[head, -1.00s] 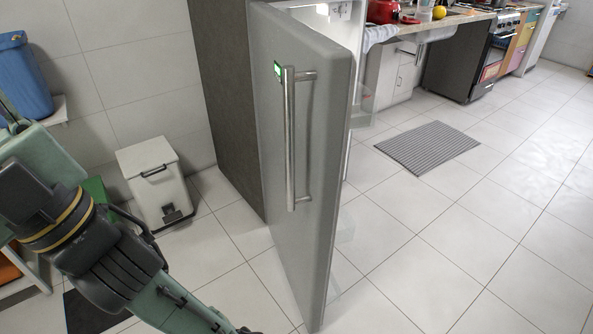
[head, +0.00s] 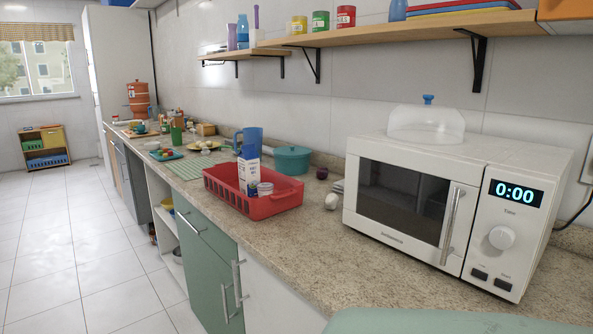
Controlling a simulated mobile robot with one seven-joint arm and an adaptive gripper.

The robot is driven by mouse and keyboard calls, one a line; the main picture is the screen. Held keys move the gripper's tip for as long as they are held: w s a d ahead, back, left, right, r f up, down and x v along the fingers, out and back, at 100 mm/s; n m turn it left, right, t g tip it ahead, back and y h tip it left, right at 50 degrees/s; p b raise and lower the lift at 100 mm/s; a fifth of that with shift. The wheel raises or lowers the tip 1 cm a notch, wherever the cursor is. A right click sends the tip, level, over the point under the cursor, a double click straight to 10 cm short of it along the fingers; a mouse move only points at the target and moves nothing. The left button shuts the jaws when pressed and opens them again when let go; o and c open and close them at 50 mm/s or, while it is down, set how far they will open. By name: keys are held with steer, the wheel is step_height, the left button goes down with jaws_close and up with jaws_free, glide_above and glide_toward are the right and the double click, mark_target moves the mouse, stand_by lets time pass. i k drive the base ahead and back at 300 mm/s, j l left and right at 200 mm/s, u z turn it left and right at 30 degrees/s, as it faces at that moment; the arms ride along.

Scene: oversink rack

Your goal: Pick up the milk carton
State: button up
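A white and blue carton (head: 248,176), which looks like the milk carton, stands upright in a red slotted basket (head: 272,206) on the counter. A small jar (head: 265,189) with a pale lid is beside it in the basket. A blue pitcher (head: 251,137) stands just behind the carton. The carton's lower part is hidden by the basket wall. My gripper is not in view; only a pale green part of my own body shows at the bottom edge.
A white microwave (head: 410,205) stands on the counter to the right. A teal pot (head: 291,160) is behind the basket, and a green mat (head: 187,169) is to its left. A shelf (head: 400,32) hangs above. The floor (head: 90,245) at left is clear.

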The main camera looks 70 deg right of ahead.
mark_target(248, 161)
steer(key=z, duration=1.7)
steer(key=i+j+z, duration=0.25)
steer(key=z, duration=0.2)
steer(key=i+j+z, duration=0.15)
steer(key=j+z, duration=0.35)
steer(key=i+j+z, duration=0.1)
steer(key=j+z, duration=0.35)
